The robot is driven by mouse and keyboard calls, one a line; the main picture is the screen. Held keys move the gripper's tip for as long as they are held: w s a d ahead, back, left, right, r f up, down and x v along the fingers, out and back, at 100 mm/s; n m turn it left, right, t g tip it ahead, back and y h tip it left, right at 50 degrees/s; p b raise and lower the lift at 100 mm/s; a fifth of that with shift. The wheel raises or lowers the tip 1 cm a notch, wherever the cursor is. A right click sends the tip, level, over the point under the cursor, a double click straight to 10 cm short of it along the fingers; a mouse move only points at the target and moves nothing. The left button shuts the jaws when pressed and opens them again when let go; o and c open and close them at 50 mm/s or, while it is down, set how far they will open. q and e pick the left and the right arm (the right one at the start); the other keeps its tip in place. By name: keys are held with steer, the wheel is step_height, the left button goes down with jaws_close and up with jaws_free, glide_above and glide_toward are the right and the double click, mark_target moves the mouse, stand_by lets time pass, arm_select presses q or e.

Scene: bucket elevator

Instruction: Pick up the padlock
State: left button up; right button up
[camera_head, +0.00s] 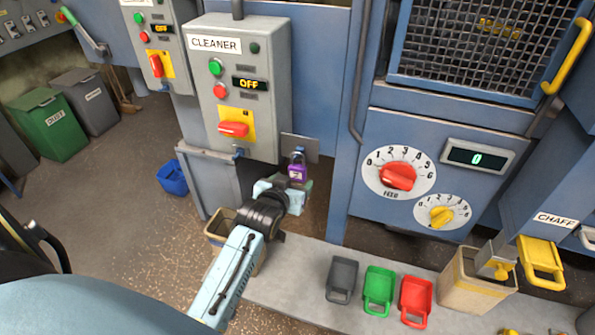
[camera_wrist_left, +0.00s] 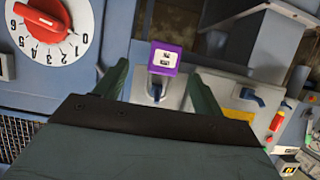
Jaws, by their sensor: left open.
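The purple padlock (camera_head: 298,170) with a pale label hangs from a hook on a small grey plate (camera_head: 301,146) at the lower right of the CLEANER control box. In the left wrist view the padlock (camera_wrist_left: 166,58) appears in the gap between the two fingers, near their tips. My left gripper (camera_head: 296,188) is open just below and in front of the padlock; its fingers (camera_wrist_left: 158,72) stand on either side, and I cannot tell whether they touch it. My right gripper is not in view.
The CLEANER box (camera_head: 243,75) with its red switch stands close above left. A blue panel with a red dial (camera_head: 398,176) is to the right. Grey, green and red scoops (camera_head: 378,290) lie on the low ledge. A cardboard-coloured bin (camera_head: 219,222) sits behind my left arm.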

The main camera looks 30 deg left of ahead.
mark_target(296, 172)
arm_select(q)
steer(key=shift+a+b+x, duration=0.15)
steer(key=shift+b+x, duration=0.1)
steer(key=shift+x, duration=1.6)
steer(key=shift+a+b+x, duration=0.2)
steer(key=shift+b+x, duration=0.05)
steer(key=shift+x, duration=1.65)
steer(key=shift+s+r, duration=0.1)
steer(key=shift+c, duration=0.3)
steer(key=c, duration=1.1)
steer(key=shift+o, duration=0.2)
steer(key=shift+r, duration=0.1)
steer(key=shift+r, duration=0.25)
steer(key=s+d+p, duration=0.1)
steer(key=s+d, duration=0.3)
steer(key=s, duration=1.3)
steer(key=w+d+r+m+h+b, duration=0.1)
steer(key=w+d+r+m+h, duration=0.1)
steer(key=d+r, duration=0.8)
steer(key=shift+w+r+m+t+h, duration=0.35)
steer(key=shift+w+r+h, duration=0.3)
steer(key=shift+r, duration=1.05)
